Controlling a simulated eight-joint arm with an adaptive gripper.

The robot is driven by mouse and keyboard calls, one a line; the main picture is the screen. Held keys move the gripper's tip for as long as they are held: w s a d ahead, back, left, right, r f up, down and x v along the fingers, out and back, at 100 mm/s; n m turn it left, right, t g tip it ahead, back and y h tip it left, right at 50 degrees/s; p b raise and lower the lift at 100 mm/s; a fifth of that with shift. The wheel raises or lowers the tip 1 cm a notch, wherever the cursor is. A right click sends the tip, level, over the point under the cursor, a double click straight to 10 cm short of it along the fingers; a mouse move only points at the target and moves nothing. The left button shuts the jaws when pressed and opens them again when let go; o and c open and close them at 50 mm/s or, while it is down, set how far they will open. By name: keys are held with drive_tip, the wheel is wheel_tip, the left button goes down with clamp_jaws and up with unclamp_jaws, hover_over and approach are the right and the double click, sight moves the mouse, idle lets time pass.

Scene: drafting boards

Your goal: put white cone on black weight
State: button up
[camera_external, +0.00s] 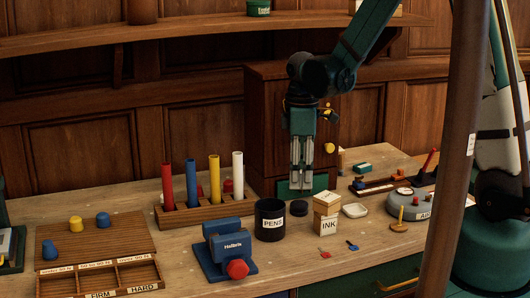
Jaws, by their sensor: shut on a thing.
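My gripper (301,188) points straight down over the back middle of the desk. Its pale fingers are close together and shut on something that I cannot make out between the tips. A short black round piece (300,208), which looks like the black weight, sits on the desk just below the fingertips in the picture. Nothing shows on its top. I cannot pick out the white cone anywhere; the fingers may hide it.
A black PENS cup (269,223) stands left of the black piece, and an INK box (326,222) stands to its right. A white dish (355,210) lies beyond the box. A rack (206,213) of coloured sticks and a blue device (228,250) are at left.

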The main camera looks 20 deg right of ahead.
sight(299, 203)
drive_tip(key=shift+f, duration=0.35)
drive_tip(key=shift+f, duration=2.05)
drive_tip(key=shift+f+b, duration=0.2)
drive_tip(key=shift+b, duration=0.1)
drive_tip(key=o, duration=0.9)
drive_tip(key=shift+r, duration=0.25)
drive_tip(key=shift+r+p, duration=0.45)
drive_tip(key=shift+r, duration=5.5)
